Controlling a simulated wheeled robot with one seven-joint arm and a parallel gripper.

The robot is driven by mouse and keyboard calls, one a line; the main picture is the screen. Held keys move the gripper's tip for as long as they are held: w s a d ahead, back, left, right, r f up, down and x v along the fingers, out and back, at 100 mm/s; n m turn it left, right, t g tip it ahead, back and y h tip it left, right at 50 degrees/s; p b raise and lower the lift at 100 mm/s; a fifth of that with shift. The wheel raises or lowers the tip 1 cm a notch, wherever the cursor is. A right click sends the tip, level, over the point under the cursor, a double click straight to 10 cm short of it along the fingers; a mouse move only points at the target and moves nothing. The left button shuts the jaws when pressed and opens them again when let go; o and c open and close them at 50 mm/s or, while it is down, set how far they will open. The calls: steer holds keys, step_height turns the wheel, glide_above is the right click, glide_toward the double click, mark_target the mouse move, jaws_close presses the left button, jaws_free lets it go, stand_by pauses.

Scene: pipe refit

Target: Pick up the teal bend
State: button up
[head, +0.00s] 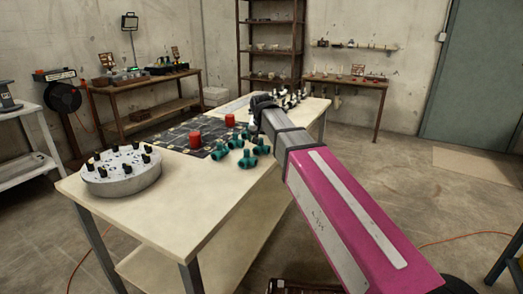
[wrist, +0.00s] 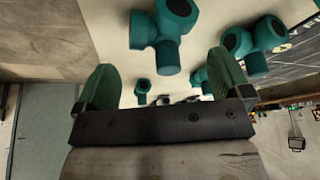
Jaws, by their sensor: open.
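Several teal pipe fittings with dark open ends lie on the pale workbench (head: 150,200). In the head view they cluster by the near right corner of the dark grid mat; one teal fitting (head: 246,159) lies nearest. I cannot tell for sure which is a bend. My gripper (head: 262,102) is at the end of the arm over the bench, its fingers hardly visible there. In the wrist view my gripper (wrist: 163,65) is open, its two green fingers apart with nothing held. A teal fitting (wrist: 172,30) shows ahead between the fingers, another (wrist: 262,38) to the right.
A round grey holder (head: 121,180) with several black pegs stands at the bench's left. Two red cylinders, one nearer (head: 195,139), stand on the dark grid mat (head: 172,140). Small parts stand at the bench's far end behind my gripper. The front of the benchtop is clear.

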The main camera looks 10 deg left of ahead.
steer(key=x, duration=0.4)
steer(key=shift+w+d+f, duration=0.1)
steer(key=shift+w+f, duration=0.05)
steer(key=shift+w, duration=0.2)
steer(key=c, duration=1.1)
